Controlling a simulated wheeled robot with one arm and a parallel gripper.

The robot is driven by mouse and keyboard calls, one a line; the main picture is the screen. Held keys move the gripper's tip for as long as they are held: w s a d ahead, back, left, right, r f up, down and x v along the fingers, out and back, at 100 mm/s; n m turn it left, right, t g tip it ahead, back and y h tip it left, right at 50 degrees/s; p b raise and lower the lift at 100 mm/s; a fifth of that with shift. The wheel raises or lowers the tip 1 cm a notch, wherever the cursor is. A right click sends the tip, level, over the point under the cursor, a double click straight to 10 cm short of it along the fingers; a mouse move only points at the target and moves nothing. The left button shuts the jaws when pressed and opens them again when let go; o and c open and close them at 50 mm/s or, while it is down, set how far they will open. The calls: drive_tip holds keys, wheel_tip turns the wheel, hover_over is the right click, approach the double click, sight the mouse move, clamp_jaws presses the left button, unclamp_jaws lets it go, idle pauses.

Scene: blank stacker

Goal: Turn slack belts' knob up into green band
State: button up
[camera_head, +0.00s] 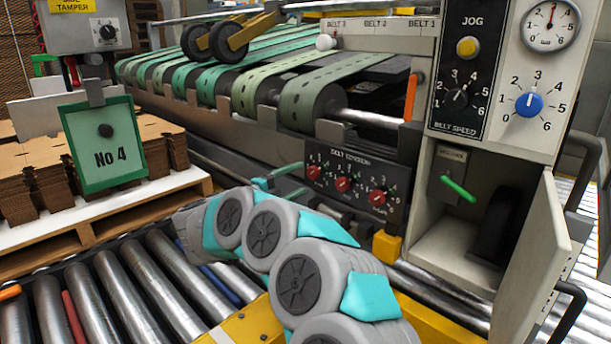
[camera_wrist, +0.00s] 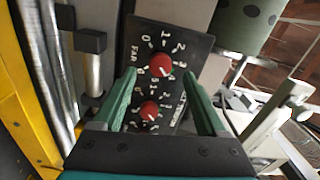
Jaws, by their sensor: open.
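The belt tension panel (camera_head: 347,200) is dark and carries three red knobs: left (camera_head: 313,172), middle (camera_head: 342,184) and right (camera_head: 377,197). Each has a white numbered dial; the pointers and any green band are too small to read. Green belts run above, including the right one (camera_head: 318,92); I cannot tell which is slack. My gripper (camera_head: 304,177) is open in front of the panel's left end. In the wrist view a lower red knob (camera_wrist: 150,110) appears between the green fingers, and an upper red knob (camera_wrist: 160,65) just past their tips. I cannot tell if they touch.
Above right is a panel with a blue knob (camera_head: 529,104), yellow jog button (camera_head: 467,47) and belt speed knob (camera_head: 457,97). Below it, a cabinet door (camera_head: 535,250) hangs open beside a green lever (camera_head: 458,188). Rollers (camera_head: 120,290) and stacked cardboard (camera_head: 150,150) lie left.

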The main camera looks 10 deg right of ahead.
drive_tip(key=shift+v, duration=1.55)
